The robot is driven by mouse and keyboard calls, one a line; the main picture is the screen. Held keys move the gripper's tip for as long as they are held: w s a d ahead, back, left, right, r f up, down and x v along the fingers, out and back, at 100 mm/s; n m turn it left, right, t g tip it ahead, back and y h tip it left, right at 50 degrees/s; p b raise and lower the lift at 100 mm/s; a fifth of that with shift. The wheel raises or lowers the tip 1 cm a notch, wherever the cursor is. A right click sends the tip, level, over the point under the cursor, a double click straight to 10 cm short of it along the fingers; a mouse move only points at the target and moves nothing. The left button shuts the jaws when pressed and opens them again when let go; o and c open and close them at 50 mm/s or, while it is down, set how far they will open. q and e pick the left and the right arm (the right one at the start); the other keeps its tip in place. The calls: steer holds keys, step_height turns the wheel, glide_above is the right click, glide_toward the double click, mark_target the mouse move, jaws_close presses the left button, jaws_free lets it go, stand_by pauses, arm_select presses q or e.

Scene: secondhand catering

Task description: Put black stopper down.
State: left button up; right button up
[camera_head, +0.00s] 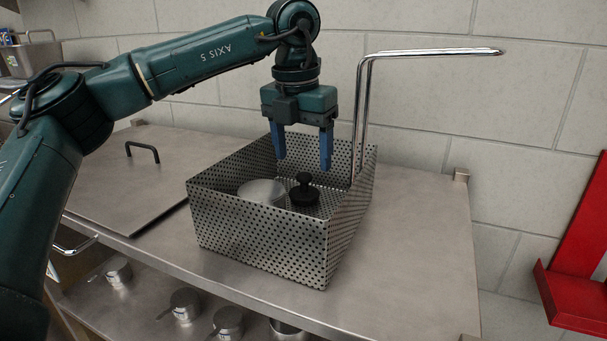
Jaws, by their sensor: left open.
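The black stopper (304,194) is upright inside the perforated metal basket (262,238), with its knob upward. My left gripper (302,165) points down over the basket. Its blue fingers are open, with a clear gap between them, and their tips are a little above the stopper, not closed on it. A round, pale metal object (262,191) lies in the basket to the left of the stopper. The front wall of the basket partly hides the basket floor. My right gripper is not in view.
The basket's tall wire handle (362,110) rises at its right rear. A flat lid with a black handle (142,150) lies to the left. The steel counter (425,240) is clear to the right. Several metal cups stand on the shelf below.

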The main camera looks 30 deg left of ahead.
arm_select(q)
step_height(320, 180, up, 6)
steer(key=shift+s, duration=0.35)
stand_by(0.4)
